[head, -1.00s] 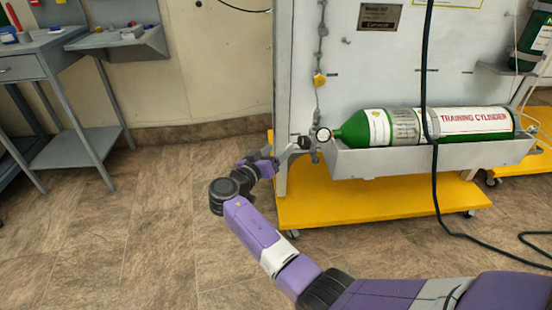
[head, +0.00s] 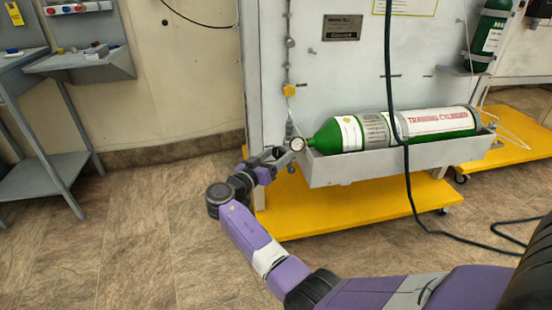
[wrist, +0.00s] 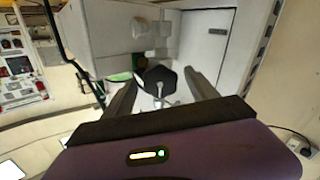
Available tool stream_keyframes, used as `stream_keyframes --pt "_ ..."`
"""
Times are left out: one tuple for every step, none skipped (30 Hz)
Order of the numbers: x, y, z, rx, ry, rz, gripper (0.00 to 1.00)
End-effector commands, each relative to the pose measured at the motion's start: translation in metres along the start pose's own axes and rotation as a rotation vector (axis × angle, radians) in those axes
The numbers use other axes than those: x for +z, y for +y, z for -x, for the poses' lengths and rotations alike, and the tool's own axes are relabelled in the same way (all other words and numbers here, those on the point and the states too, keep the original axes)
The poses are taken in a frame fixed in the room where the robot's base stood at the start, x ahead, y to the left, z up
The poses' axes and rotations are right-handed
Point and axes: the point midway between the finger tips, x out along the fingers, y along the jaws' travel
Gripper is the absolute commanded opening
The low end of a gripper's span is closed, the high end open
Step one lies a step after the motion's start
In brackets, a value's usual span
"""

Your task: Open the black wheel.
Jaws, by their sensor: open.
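The black wheel (wrist: 160,79) shows in the wrist view as a dark, many-sided knob with pale metal fittings just below it. My gripper (wrist: 160,77) is open, with one finger on each side of the wheel and a gap on both sides; I cannot tell how far the fingertips reach along it. In the head view my gripper (head: 276,155) is at the left end of the green training cylinder (head: 326,138), by the round white-faced gauge (head: 297,144). The wheel cannot be told apart from my dark fingers there.
The cylinder lies in a grey trough (head: 400,163) on a grey panel above a yellow wheeled base (head: 350,208). A black hose (head: 405,180) hangs in front of it. A grey bench (head: 70,62) stands at left. The floor between is clear.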

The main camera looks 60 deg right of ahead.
Motion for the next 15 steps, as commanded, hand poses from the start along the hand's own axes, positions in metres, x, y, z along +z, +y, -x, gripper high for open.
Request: stream_keyframes --pt "0.0001 -0.0001 -0.0010 0.000 0.000 0.000 0.67" --pt "0.0000 -0.0001 -0.0011 0.000 0.000 0.000 0.67" --pt "-0.0002 -0.0001 -0.0012 0.000 0.000 0.000 0.67" --pt "-0.0002 -0.0001 -0.0011 -0.001 0.000 0.000 0.67" --pt "-0.0002 -0.0001 -0.0011 -0.001 0.000 0.000 0.67" --pt "-0.0002 -0.0001 -0.0010 -0.001 0.000 0.000 0.67" --pt "-0.0003 -0.0001 -0.0010 -0.001 0.000 0.000 0.67" --pt "-0.0003 -0.0001 -0.0009 -0.001 0.000 0.000 0.64" --pt "-0.0003 -0.0001 -0.0009 -0.001 0.000 0.000 0.56" --pt "-0.0003 -0.0001 -0.0009 -0.001 0.000 0.000 0.50" --pt "-0.0003 -0.0001 -0.0009 -0.001 0.000 0.000 0.44" --pt "-0.0002 -0.0001 -0.0008 -0.001 0.000 0.000 0.36" --pt "-0.0003 -0.0001 -0.0008 -0.001 0.000 0.000 0.30" --pt "-0.0002 -0.0001 -0.0008 -0.001 0.000 0.000 0.24" --pt "-0.0002 -0.0001 -0.0008 -0.001 0.000 0.000 0.16"
